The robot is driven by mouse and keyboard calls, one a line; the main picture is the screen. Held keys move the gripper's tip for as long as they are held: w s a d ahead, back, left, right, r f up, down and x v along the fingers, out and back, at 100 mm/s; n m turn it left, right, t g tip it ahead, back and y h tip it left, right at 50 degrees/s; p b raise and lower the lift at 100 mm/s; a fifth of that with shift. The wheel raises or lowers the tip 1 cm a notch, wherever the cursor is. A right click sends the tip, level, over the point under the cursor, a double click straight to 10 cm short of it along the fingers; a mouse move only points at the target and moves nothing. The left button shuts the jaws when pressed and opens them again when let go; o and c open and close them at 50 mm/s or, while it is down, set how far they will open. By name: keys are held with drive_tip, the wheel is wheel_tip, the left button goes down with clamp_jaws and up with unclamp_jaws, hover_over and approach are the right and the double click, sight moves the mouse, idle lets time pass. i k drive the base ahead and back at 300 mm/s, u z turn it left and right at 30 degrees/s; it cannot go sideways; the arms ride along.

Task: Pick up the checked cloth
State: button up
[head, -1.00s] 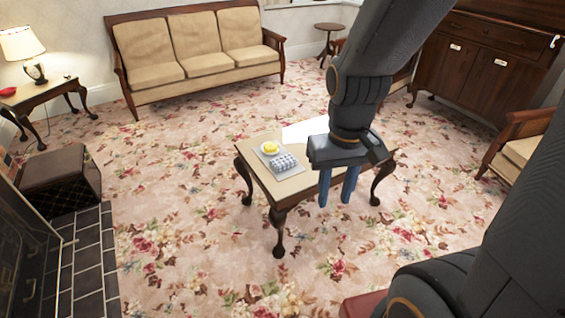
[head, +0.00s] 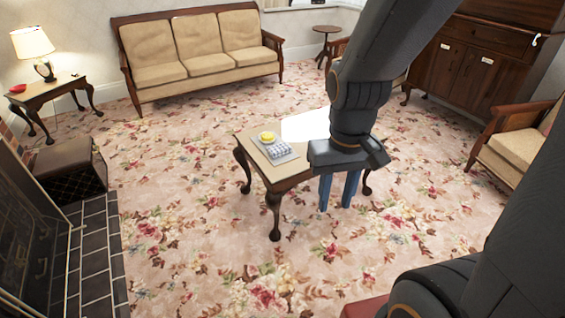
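A small blue-grey and white checked thing, which looks like the folded checked cloth (head: 277,150), lies on the wooden coffee table (head: 293,172), near its left side. It rests beside a yellow object (head: 267,137), and both seem to be on a thin grey sheet or mat. My gripper (head: 337,192) points down with its two blue fingers apart and nothing seen between them. In the picture it is right of the cloth and overlaps the table's right part; its height and depth relative to the table are hard to tell. My arm hides part of the table.
A bright white patch (head: 305,126) shows at the table's far side. A sofa (head: 200,60) stands along the back wall, an ottoman (head: 72,168) by the hearth at left, and an armchair (head: 515,145) at right. Floral carpet (head: 180,220) is clear around the table.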

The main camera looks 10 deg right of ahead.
sight(277, 151)
drive_tip(key=k, duration=0.8)
drive_tip(key=u, duration=0.8)
drive_tip(key=i, duration=0.9)
drive_tip(key=u, duration=0.4)
drive_tip(key=i, duration=0.8)
drive_tip(key=z, duration=0.9)
drive_tip(key=i, duration=0.75)
drive_tip(key=z, duration=0.85)
drive_tip(key=i, duration=0.5)
drive_tip(key=u, duration=0.05)
